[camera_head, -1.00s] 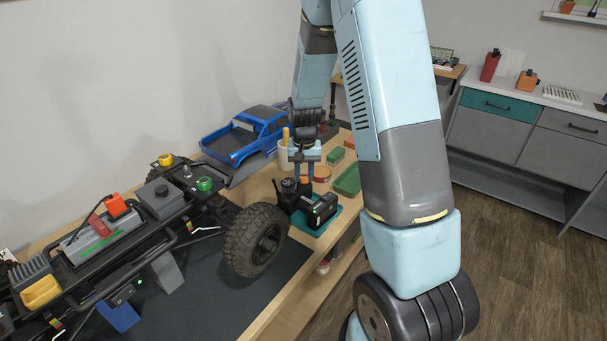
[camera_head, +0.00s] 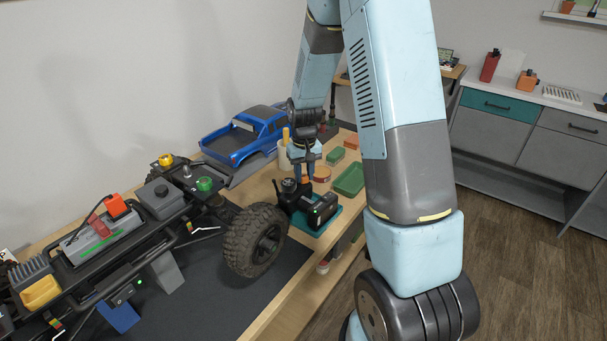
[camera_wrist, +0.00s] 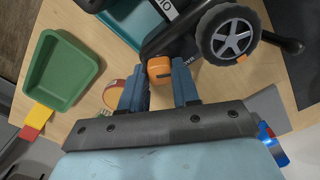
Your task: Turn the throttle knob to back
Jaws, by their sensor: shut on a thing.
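The orange throttle knob (camera_wrist: 159,66) sits on the side of the black handheld transmitter (camera_wrist: 190,28). A small dark mark shows on the knob's face. In the wrist view my gripper (camera_wrist: 161,78) has one blue finger on each side of the knob and is shut on it. In the head view my gripper (camera_head: 304,172) points down at the transmitter (camera_head: 318,210), which rests on a teal mat (camera_head: 335,221). There the fingers partly hide the knob. Which labelled position the knob points to cannot be read.
The transmitter's spoked wheel (camera_wrist: 228,38) is close beside the right finger. A green tray (camera_wrist: 62,78) and a tape roll (camera_wrist: 113,95) lie nearby. The crawler chassis wheel (camera_head: 254,240) stands left of the transmitter. A blue truck body (camera_head: 240,138) lies behind.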

